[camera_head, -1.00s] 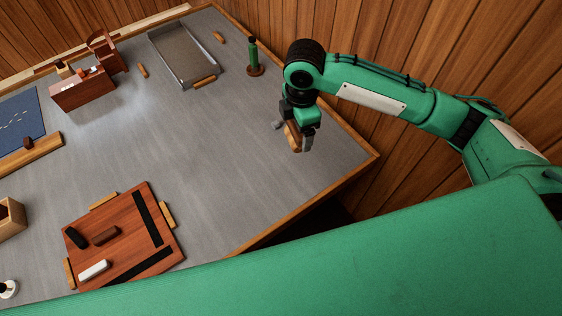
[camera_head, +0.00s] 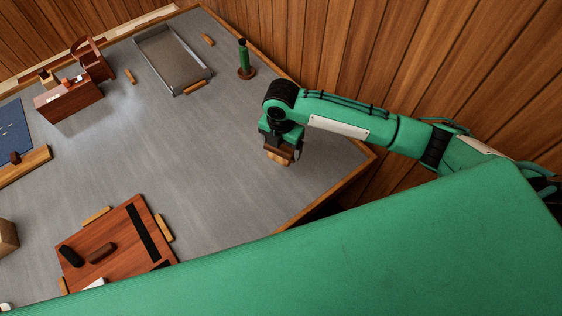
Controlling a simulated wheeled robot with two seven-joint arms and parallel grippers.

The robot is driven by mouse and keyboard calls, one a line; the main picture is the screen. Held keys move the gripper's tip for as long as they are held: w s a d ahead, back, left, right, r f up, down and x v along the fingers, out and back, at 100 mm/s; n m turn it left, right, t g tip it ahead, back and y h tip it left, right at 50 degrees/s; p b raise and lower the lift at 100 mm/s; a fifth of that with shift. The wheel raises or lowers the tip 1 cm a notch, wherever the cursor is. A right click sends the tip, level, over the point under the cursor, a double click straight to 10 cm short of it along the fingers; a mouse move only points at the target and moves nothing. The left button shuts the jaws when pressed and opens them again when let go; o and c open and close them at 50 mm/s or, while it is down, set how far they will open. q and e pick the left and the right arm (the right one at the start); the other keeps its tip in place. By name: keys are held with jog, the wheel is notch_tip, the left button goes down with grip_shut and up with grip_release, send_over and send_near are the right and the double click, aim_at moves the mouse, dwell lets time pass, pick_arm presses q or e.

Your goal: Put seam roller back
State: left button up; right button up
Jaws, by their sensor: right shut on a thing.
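My right gripper (camera_head: 281,147) is above the right part of the grey table. It is shut on a wooden-handled tool, which I take to be the seam roller (camera_head: 278,158). Only the tool's wooden part shows under the jaws; its metal roller end is hidden. I cannot tell whether the tool touches the table. My left gripper is not in view.
A red-brown board (camera_head: 118,232) with several small blocks lies at the front. A wooden box (camera_head: 68,102) is at the left. The table's middle is clear.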

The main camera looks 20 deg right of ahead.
notch_tip(320, 180, down, 10)
jog(key=shift+r+p, duration=0.25)
jog(key=shift+p, duration=0.45)
jog(key=shift+f, duration=0.25)
jog(key=shift+f, duration=0.15)
jog(key=o, duration=1.8)
jog(key=shift+r, duration=0.6)
notch_tip(320, 180, up, 11)
jog(key=shift+r+b, duration=0.1)
jog(key=shift+b, duration=0.9)
